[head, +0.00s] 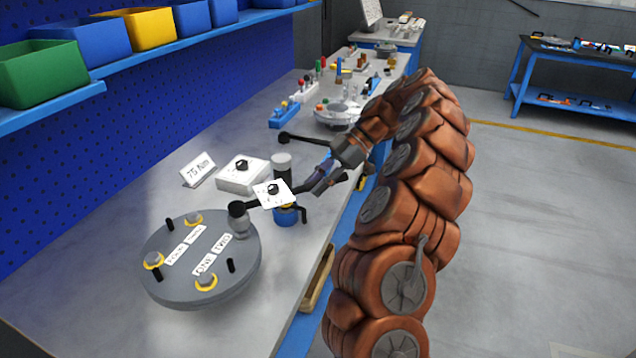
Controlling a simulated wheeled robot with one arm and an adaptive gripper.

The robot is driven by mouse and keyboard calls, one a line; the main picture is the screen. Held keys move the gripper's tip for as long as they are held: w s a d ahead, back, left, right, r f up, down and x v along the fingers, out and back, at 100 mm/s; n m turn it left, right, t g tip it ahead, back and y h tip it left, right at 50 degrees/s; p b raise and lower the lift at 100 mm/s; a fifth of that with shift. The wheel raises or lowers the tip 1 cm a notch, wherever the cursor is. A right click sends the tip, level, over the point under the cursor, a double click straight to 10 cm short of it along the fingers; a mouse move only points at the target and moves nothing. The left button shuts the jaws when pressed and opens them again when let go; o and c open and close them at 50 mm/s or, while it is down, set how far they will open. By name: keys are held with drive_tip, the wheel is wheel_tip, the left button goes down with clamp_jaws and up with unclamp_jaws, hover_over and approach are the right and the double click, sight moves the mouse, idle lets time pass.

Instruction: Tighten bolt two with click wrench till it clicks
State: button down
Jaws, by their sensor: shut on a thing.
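The grey round flanged shell (190,285) stands on the bench at the lower left, with labels ONE to FOUR on top. Three bolts with yellow rings show on its rim. At its right rim, beside the TWO label (222,243), a grey socket (240,228) sits over the spot of bolt two, hiding that bolt. The black click wrench (237,209) has its head on top of this socket, and its bar runs right toward my gripper (322,181). My gripper is shut on the wrench's handle end. A white card with a black knob hides part of the bar.
A 75 Nm sign (199,169) and a white box with a knob (240,175) stand behind the shell. A grey-topped cylinder (282,160), a blue pot (286,217) and another black bar tool (285,138) are near my gripper. Bare bench lies left.

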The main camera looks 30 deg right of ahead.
drive_tip(key=shift+f+b, duration=1.35)
drive_tip(key=shift+s, duration=0.15)
idle(0.4)
drive_tip(key=s+a+m+t+h+b, duration=0.1)
drive_tip(key=s+a+m+t+b, duration=0.2)
drive_tip(key=s+m+b, duration=0.1)
drive_tip(key=s+a+m+t+h+b, duration=0.2)
drive_tip(key=s+a+m+t+b, duration=0.1)
drive_tip(key=s+b, duration=0.4)
drive_tip(key=shift+s+m+b, duration=0.2)
drive_tip(key=shift+m+b, duration=0.2)
drive_tip(key=shift+b, duration=0.7)
idle(1.5)
drive_tip(key=shift+s, duration=0.1)
idle(0.4)
